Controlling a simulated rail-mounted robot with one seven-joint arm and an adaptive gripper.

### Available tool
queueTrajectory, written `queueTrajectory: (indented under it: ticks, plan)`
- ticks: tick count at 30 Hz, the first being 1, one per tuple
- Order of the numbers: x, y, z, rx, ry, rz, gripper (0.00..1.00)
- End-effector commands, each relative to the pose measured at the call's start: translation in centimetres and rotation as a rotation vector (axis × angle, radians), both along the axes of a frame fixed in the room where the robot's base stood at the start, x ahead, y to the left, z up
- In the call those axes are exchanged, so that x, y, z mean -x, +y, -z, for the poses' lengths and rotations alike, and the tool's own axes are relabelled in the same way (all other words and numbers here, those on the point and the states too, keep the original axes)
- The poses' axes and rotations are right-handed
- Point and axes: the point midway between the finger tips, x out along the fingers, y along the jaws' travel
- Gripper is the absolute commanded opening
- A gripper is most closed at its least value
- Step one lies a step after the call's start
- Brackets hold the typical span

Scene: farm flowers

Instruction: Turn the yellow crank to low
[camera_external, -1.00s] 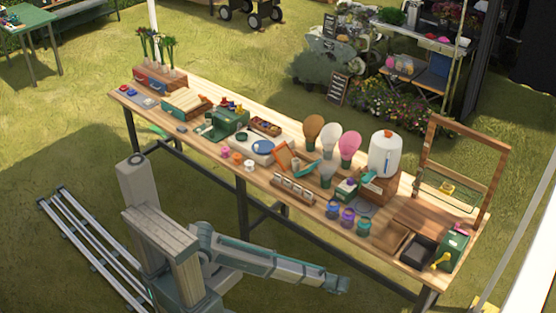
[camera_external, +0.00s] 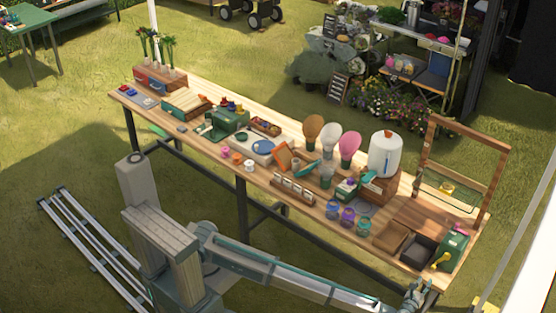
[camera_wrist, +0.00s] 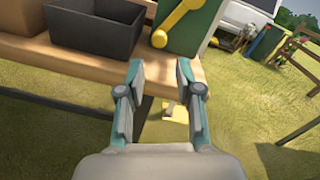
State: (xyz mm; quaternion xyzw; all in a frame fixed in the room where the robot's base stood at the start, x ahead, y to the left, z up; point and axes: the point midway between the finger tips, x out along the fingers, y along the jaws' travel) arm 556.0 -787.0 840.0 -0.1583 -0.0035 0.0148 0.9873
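The yellow crank (camera_external: 442,258) is on the front face of a green box (camera_external: 455,245) at the right end of the wooden table. In the wrist view the crank (camera_wrist: 178,22) slants from a round knob at lower left up to the right across the green box (camera_wrist: 208,30). My gripper (camera_external: 420,287) is at the table's front edge, below and left of the crank. In the wrist view my gripper (camera_wrist: 158,70) is open and empty, its fingers pointing toward the table edge below the crank. They are apart from the crank. No low marking is readable.
A dark open bin (camera_wrist: 95,30) stands directly left of the green box. A wooden frame (camera_external: 478,150) rises behind. Several jars (camera_external: 348,217) stand farther left on the wooden table (camera_external: 225,176).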

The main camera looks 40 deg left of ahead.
Motion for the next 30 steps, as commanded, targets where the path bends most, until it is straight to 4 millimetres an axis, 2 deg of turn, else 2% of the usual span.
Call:
queueTrajectory:
  ticks: [12, 18, 24, 30]
  plan:
    - [-6.6, 0.1, -0.1, 0.002, 0.002, -0.003, 0.35]
    - [-9.2, 0.3, 0.0, 0.003, 0.002, -0.003, 0.35]
    - [-10.2, 0.3, 0.1, 0.003, 0.002, 0.0, 0.35]
    - [-10.2, 0.4, 0.1, 0.003, 0.002, 0.0, 0.35]
